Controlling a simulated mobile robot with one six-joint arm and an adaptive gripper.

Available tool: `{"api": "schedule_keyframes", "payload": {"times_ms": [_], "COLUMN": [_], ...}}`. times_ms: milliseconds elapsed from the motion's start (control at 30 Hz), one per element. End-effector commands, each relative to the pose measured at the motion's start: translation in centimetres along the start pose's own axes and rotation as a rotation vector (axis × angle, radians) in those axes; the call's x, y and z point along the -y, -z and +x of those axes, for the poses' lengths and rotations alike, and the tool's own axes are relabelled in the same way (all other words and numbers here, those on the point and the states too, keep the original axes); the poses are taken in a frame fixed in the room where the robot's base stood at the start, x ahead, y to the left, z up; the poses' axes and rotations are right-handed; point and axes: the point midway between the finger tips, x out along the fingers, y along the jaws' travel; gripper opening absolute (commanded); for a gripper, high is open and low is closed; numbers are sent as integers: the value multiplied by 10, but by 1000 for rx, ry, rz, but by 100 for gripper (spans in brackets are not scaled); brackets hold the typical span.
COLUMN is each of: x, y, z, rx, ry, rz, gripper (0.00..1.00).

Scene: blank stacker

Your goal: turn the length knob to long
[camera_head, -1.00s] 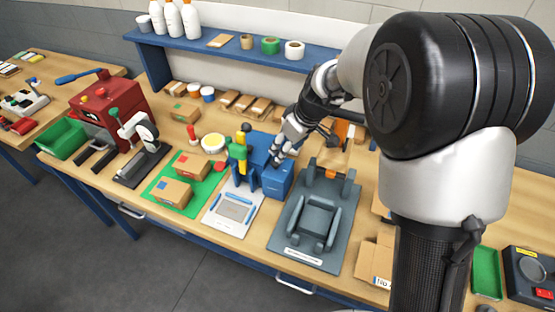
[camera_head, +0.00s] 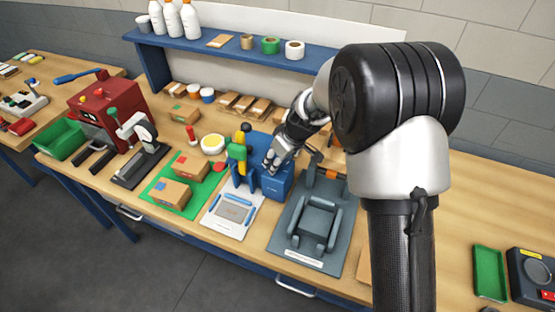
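A blue machine (camera_head: 274,187) with a yellow and black upright and a green part (camera_head: 237,153) stands at the middle of the workbench. My gripper (camera_head: 272,164) is over the top of its blue box, with the fingertips pointing down. Whether the fingers touch the box is unclear, and so is whether they are open or shut. I cannot make out a length knob or its setting; it may be behind my gripper or too small to tell.
A grey fixture (camera_head: 314,224) stands just right of the blue machine. A green mat (camera_head: 155,192) with cardboard boxes lies to its left. A red machine (camera_head: 105,101) stands further left. A blue shelf (camera_head: 223,51) runs behind. Bare bench (camera_head: 455,215) shows at right.

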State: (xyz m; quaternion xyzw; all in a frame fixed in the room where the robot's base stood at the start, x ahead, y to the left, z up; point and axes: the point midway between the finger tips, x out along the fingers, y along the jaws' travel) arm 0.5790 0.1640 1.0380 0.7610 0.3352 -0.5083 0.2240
Motion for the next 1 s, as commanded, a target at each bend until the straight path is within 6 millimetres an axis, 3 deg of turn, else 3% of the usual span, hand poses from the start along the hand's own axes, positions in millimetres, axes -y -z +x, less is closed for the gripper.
{"api": "schedule_keyframes", "payload": {"times_ms": [533, 1000], "x": [0, 2], "y": [0, 0], "z": [0, -2], "rx": [0, 3], "ry": [0, -47], "rz": [0, 115], "gripper": [0, 0]}}
